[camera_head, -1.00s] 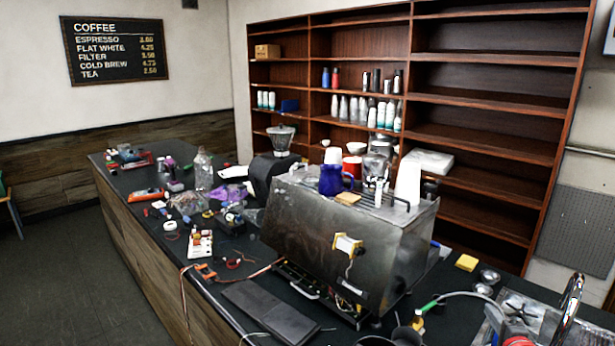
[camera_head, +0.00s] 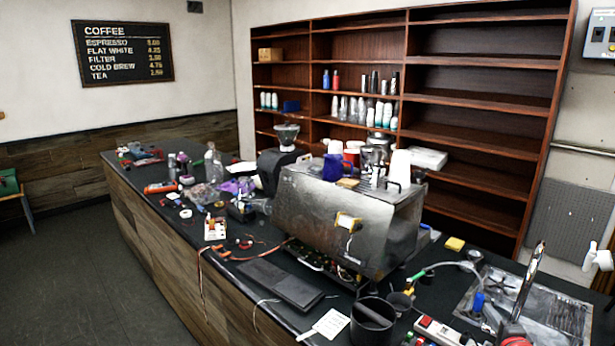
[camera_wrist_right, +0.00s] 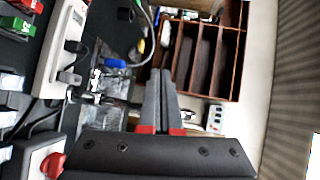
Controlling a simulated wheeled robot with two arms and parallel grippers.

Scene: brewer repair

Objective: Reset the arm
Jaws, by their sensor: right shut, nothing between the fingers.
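My right gripper (camera_head: 513,333) shows only in part at the bottom edge of the head view, as a grey and red shape near the tap. In the right wrist view its two grey fingers with red bases (camera_wrist_right: 162,98) lie together, shut and empty, over the scene beyond. My left gripper is in neither view. The steel coffee machine (camera_head: 330,222) stands on the dark counter (camera_head: 222,292), left of my right gripper in the head view, with cups and a blue jug on top.
The metal tap (camera_head: 528,275) rises at the sink (camera_head: 565,322). A black bin (camera_head: 373,322) and a power strip (camera_head: 440,332) stand at the near edge. A white bottle (camera_head: 589,255) is at the right. Loose parts clutter the counter's left. Brown shelves (camera_head: 480,105) line the back wall.

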